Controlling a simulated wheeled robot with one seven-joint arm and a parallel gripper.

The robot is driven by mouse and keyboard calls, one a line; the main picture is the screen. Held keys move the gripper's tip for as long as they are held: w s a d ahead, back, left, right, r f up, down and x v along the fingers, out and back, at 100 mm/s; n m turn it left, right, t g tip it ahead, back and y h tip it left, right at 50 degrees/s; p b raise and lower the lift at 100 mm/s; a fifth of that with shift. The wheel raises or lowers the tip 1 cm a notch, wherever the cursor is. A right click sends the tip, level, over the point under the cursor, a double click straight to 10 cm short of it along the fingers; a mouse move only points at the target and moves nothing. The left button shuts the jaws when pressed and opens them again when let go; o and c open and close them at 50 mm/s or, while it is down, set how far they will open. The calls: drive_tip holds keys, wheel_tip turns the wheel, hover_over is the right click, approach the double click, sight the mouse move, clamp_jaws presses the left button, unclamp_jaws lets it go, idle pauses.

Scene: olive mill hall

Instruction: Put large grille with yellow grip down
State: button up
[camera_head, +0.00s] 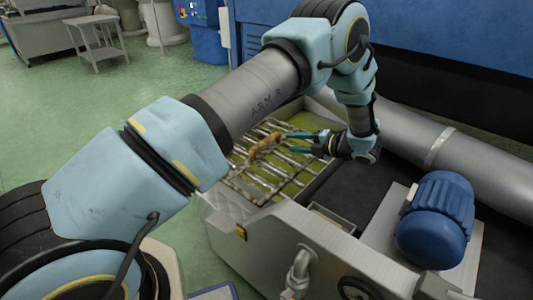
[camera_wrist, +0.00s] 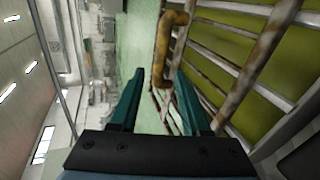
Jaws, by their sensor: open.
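The large grille (camera_head: 259,172) is a frame of worn metal bars lying over the machine's trough of yellow-green liquid. It also fills the right side of the wrist view (camera_wrist: 262,62). Its yellow grip (camera_head: 265,146) is a rusty, bent bar standing up from the bars, and shows at the top middle of the wrist view (camera_wrist: 162,50). My gripper (camera_head: 287,140), with two green fingers, is open beside the grip. In the wrist view my fingertips (camera_wrist: 162,85) are spread, with the grip's lower end near the gap between them; I cannot tell whether they touch it.
The steel trough wall (camera_head: 285,240) borders the grille in front. A blue motor (camera_head: 436,222) and a large grey pipe (camera_head: 440,145) stand to the right. A small metal table (camera_head: 97,40) stands at the back left on open green floor.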

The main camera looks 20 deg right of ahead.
sight(269, 141)
drive_tip(key=b+x, duration=0.1)
drive_tip(key=x, duration=0.9)
drive_tip(key=shift+a+f, duration=0.25)
drive_tip(key=shift+a, duration=0.05)
clamp_jaws()
idle(1.0)
drive_tip(key=shift+w+r, duration=0.1)
drive_tip(key=shift+r, duration=0.1)
